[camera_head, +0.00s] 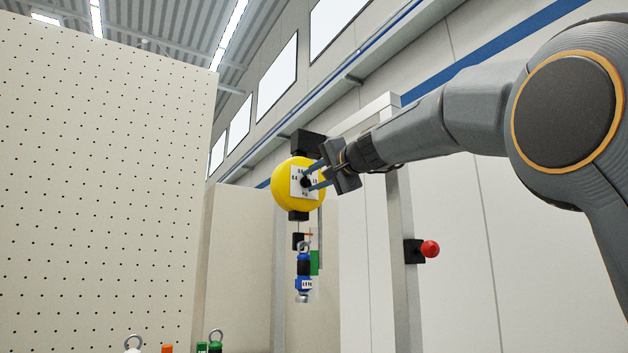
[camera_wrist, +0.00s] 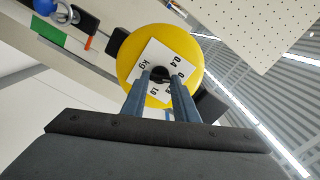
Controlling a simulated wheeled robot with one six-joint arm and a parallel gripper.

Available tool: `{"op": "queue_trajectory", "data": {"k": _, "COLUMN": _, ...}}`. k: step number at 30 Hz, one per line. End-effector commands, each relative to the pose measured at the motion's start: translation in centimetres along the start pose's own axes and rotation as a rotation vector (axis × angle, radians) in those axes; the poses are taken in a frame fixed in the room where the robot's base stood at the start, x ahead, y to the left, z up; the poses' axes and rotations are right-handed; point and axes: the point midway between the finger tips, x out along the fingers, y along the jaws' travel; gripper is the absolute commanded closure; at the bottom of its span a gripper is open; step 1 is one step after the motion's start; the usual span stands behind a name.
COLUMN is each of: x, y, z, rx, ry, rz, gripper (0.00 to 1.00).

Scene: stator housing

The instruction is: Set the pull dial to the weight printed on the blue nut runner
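A yellow round balancer (camera_head: 284,192) hangs from a black bracket and carries a white dial plate (camera_head: 297,172) with a small black knob (camera_head: 306,182). My gripper (camera_head: 310,179) is at the plate, with one fingertip on each side of the knob. In the wrist view, the knob (camera_wrist: 160,74) sits between my fingertips (camera_wrist: 161,82); whether they touch it is unclear. The plate (camera_wrist: 149,52) shows "0.4", "1.0" and "kg"; other marks are partly hidden, as is the pointer. The blue nut runner (camera_head: 303,269) hangs below; its white label is too small to read surely.
A perforated panel (camera_head: 100,170) fills the left. A frame post (camera_head: 398,230) with a red button (camera_head: 430,249) stands at the right. A green card (camera_head: 315,262) is beside the nut runner. Tops of other tools (camera_head: 216,345) show at the bottom edge.

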Motion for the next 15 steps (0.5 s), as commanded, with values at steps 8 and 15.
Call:
{"op": "queue_trajectory", "data": {"k": 8, "x": 0.01, "y": 0.00, "z": 0.03, "rx": 0.001, "ry": -0.001, "rz": 0.000, "gripper": 0.55}}
{"op": "queue_trajectory", "data": {"k": 15, "x": -0.68, "y": 0.05, "z": 0.00, "rx": 0.001, "ry": 0.000, "rz": 0.000, "gripper": 0.55}}
